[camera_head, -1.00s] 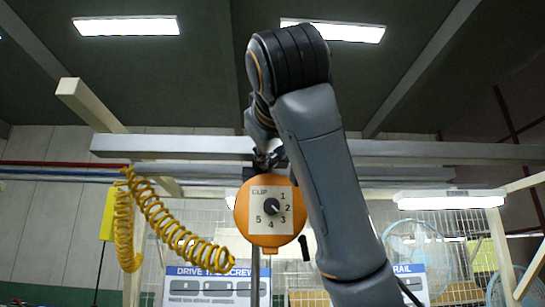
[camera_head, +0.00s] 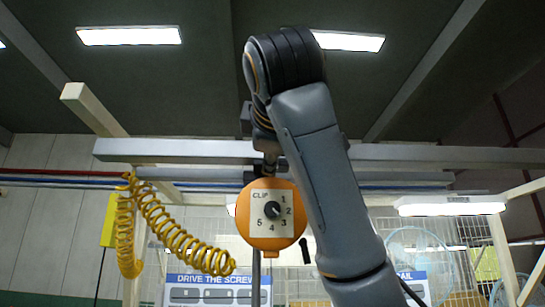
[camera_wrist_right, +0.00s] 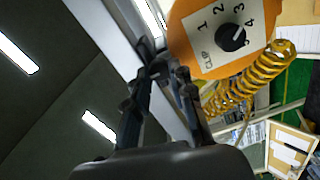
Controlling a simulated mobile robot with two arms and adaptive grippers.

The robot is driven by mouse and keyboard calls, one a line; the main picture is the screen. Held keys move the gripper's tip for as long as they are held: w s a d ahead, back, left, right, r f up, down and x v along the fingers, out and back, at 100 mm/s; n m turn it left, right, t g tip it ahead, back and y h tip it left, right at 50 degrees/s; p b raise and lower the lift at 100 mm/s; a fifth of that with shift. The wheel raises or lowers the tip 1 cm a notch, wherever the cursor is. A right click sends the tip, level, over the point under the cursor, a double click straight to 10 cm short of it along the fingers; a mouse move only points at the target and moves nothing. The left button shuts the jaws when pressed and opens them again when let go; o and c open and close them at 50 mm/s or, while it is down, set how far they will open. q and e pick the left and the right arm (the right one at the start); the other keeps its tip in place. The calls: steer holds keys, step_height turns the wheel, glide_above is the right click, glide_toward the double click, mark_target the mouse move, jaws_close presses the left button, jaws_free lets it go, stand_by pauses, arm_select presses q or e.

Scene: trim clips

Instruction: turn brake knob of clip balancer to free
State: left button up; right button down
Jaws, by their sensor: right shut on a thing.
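The clip balancer (camera_head: 246,222) is a round orange housing hanging below a grey beam. Its pale face plate is marked CLIP and numbered 1 to 5, with a black round knob (camera_head: 272,210) in the middle. In the right wrist view the balancer (camera_wrist_right: 181,42) and its face knob (camera_wrist_right: 232,38) are at the upper right, apart from the fingers. My right gripper (camera_wrist_right: 167,74) is closed at a dark part by the top of the balancer. The fingers and hanger overlap, so I cannot tell exactly which part it grips. My left gripper is not in view.
A grey beam (camera_head: 175,150) runs across above the balancer. A coiled yellow hose (camera_head: 178,237) hangs to its left, near a yellow box (camera_head: 109,219). A sign board (camera_head: 190,281) stands low behind, and a lamp (camera_head: 452,205) is at the right.

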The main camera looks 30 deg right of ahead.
steer(key=shift+r, duration=0.1)
stand_by(0.3)
steer(key=c, duration=1.1)
jaws_free()
steer(key=shift+c, duration=0.2)
steer(key=shift+w, duration=0.1)
